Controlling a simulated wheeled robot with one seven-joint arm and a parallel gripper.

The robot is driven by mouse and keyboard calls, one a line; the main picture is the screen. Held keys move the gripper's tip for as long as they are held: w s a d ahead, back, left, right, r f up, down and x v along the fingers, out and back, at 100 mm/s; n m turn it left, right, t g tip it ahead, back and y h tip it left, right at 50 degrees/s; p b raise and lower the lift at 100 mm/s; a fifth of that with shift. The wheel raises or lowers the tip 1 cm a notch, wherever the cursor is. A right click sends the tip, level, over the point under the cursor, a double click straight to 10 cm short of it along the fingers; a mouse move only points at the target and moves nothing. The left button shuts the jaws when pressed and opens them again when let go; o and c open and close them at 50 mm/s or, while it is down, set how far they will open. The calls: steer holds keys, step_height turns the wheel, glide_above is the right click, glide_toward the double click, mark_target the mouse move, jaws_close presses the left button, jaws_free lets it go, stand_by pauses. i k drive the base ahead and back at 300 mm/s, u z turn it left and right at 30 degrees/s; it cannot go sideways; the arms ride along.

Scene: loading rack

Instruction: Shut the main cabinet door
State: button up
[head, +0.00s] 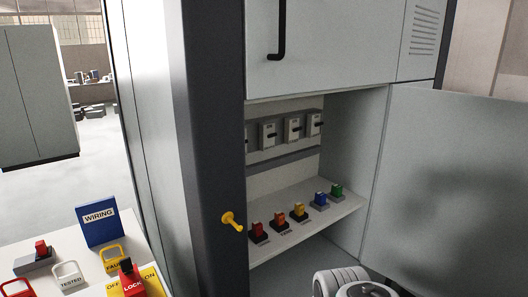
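The grey cabinet (213,150) has a dark upright frame at its left. Its large lower door (455,180) stands swung open at the right, hinged on the right side of the opening. The door's right and lower parts run out of the picture. A soft shadow falls on its face. Part of my own arm (350,283) shows at the bottom, in front of the opening and left of the open door. My gripper's fingers are not in view.
Inside the opening, a shelf (345,207) holds several coloured switches, with grey breakers behind. An upper panel (350,40) with a black handle is shut. A yellow peg (232,221) sticks out of the frame. A table (90,262) with padlocks and tags stands at lower left.

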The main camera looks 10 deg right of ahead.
mark_target(449, 216)
steer(key=z, duration=3.05)
steer(key=i, duration=3.05)
steer(key=u, duration=4.6)
